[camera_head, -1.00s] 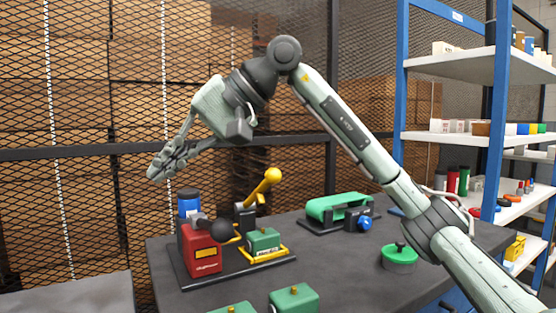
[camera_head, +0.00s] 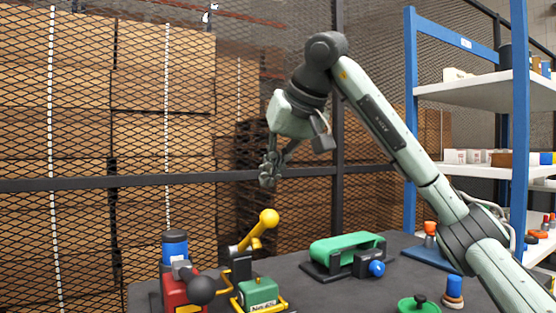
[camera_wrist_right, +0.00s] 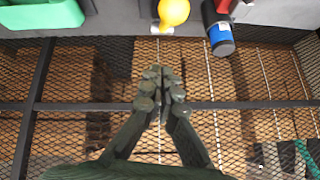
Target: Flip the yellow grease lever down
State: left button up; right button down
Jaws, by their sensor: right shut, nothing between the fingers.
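The yellow grease lever (camera_head: 259,229) stands raised on a black mount, tilted up to the right with a round yellow knob at its top. In the right wrist view its knob (camera_wrist_right: 174,11) shows at the top edge, beyond the fingertips. My right gripper (camera_head: 268,179) is shut and empty, above the knob in the head view and apart from it. The shut fingers (camera_wrist_right: 161,76) also show in the right wrist view. My left gripper is not in view.
A red unit (camera_head: 181,292) with a black ball handle, a blue-banded canister (camera_head: 175,246) and a green block (camera_head: 258,293) sit near the lever. A green belt unit (camera_head: 347,249) stands to the right. Mesh fencing (camera_head: 80,120) stands behind the table.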

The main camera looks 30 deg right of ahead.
aim_at(253, 236)
jog(key=f, duration=0.1)
jog(key=w+f, duration=0.1)
jog(key=f, duration=0.3)
jog(key=shift+w+a+f, duration=0.1)
jog(key=shift+w+a, duration=0.1)
jog(key=shift+a, duration=0.05)
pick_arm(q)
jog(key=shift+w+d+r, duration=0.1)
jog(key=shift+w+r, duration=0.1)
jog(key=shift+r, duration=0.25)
pick_arm(e)
jog(key=shift+s+a+f, duration=0.2)
jog(key=shift+s+f, duration=0.3)
jog(key=shift+f, duration=0.05)
pick_arm(q)
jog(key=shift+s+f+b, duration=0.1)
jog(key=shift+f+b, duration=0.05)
jog(key=shift+b, duration=0.15)
